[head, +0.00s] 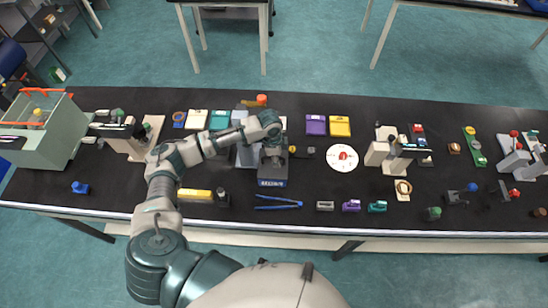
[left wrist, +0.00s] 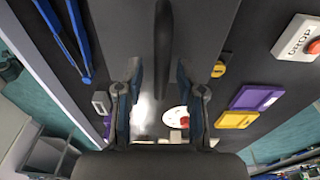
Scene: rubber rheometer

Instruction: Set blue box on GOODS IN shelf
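A small blue object (head: 81,187) lies at the left end of the black table; whether it is the blue box is unclear. A dark shelf unit (head: 40,28) stands on the floor at the far left; no GOODS IN label is readable. My left gripper (head: 272,148) is over the middle of the table, above a dark device with a blue label (head: 272,183). In the left wrist view the fingers of my left gripper (left wrist: 161,100) are apart, with a dark post (left wrist: 163,40) showing beyond the gap. My right gripper is out of view.
Blue tongs (head: 279,203) lie near the front edge, right of a yellow item (head: 195,194). A green-grey open bin (head: 50,145) stands at the left end.

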